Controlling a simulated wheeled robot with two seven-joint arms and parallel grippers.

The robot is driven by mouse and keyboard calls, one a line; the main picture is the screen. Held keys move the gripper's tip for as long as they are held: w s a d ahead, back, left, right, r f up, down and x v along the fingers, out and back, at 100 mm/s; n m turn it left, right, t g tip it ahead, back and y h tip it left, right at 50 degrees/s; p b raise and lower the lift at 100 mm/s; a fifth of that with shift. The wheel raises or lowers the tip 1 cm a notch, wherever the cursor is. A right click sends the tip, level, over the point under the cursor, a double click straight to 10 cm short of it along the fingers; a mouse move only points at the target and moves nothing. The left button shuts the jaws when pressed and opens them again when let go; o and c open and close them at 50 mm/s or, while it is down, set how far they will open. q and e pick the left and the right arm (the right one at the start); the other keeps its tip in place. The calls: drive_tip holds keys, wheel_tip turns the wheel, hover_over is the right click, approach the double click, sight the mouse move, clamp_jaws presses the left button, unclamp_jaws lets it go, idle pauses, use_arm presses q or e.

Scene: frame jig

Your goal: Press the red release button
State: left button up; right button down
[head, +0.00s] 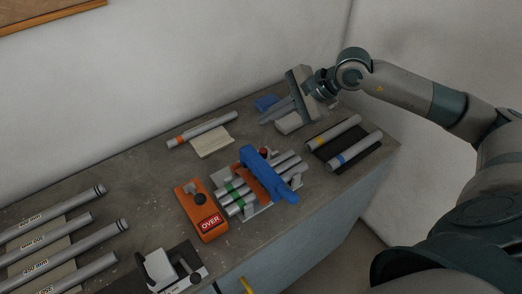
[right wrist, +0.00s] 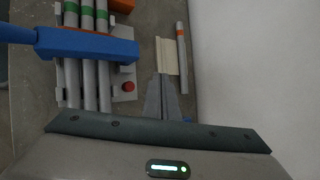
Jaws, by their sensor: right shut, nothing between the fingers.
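The red release button (head: 264,151) is a small red dome at the back of the frame jig, partly hidden behind the blue clamp bar (head: 268,174). In the right wrist view the red button (right wrist: 128,87) sits on a light plate beside the clamped grey tubes (right wrist: 88,85). My right gripper (head: 266,120) is shut and empty, behind and apart from the button. In the right wrist view its closed fingers (right wrist: 163,80) are to the right of the button, pointing toward a cream block. My left gripper is not in view.
An orange box (head: 188,198) marked OVER stands left of the jig. A blue object (head: 266,103) lies near my right gripper.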

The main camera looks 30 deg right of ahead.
drive_tip(key=shift+a+f, duration=0.1)
drive_tip(key=shift+a, duration=0.05)
drive_tip(key=b, duration=0.4)
hover_over(267, 157)
wheel_tip(267, 157, down, 7)
drive_tip(key=shift+w+f, duration=0.1)
drive_tip(key=shift+f, duration=0.1)
drive_tip(key=shift+f+b, duration=0.6)
drive_tip(key=shift+f, duration=0.05)
idle(1.5)
